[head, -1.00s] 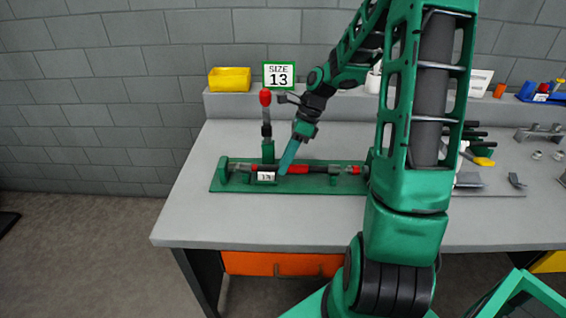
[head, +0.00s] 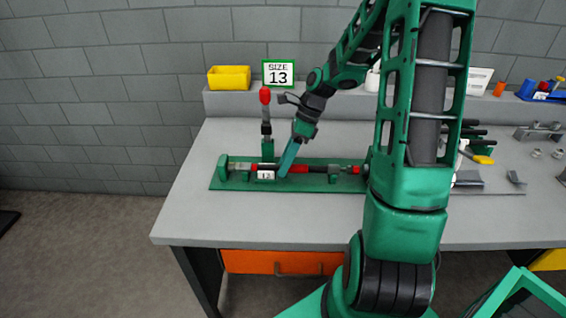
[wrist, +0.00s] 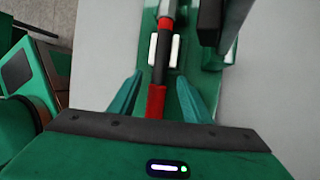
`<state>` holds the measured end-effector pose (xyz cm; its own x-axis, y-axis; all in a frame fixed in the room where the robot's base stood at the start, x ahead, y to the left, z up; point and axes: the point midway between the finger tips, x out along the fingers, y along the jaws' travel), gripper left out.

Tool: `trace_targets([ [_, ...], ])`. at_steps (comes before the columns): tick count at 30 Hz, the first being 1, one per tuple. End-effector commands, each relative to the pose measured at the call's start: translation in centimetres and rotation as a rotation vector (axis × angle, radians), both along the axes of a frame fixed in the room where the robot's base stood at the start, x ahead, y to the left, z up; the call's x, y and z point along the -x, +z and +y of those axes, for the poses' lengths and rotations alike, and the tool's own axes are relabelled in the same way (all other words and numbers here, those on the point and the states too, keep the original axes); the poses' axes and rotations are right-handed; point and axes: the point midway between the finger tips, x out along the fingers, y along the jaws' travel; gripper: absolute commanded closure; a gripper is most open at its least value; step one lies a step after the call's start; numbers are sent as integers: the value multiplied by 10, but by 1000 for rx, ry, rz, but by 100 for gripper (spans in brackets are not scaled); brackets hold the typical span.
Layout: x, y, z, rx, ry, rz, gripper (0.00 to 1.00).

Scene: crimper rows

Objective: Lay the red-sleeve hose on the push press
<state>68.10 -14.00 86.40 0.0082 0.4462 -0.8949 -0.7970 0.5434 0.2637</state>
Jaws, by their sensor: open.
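The red-sleeve hose (head: 303,169) is black with a red sleeve. It lies level along the green push press (head: 320,185), which stands on the left part of the table. In the wrist view the hose (wrist: 166,60) runs between two white blocks on the press (wrist: 208,58); its exact contact with the seat is hard to see. My gripper (head: 283,172) is down at the press. Its fingers stand open on either side of the red sleeve, with gaps, as the wrist view shows (wrist: 158,97). My arm hides the press's right end in the head view.
A lever with a red knob (head: 265,97) rises behind the press, close to my gripper. A "SIZE 13" sign (head: 278,73) and a yellow bin (head: 229,78) stand on the back ledge. The table front (head: 260,225) is clear. Tools and fittings lie at the right.

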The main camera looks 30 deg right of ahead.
Motion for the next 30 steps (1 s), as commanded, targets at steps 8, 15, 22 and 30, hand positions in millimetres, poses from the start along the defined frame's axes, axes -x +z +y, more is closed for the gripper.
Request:
trace_targets([
  [8, -1, 24, -13, 3, -2, -5, 56],
  [15, -1, 64, -33, 1, 0, -3, 56],
  [22, -1, 90, -46, 1, 0, -1, 56],
  [30, 0, 96, -48, -1, 0, 1, 56],
])
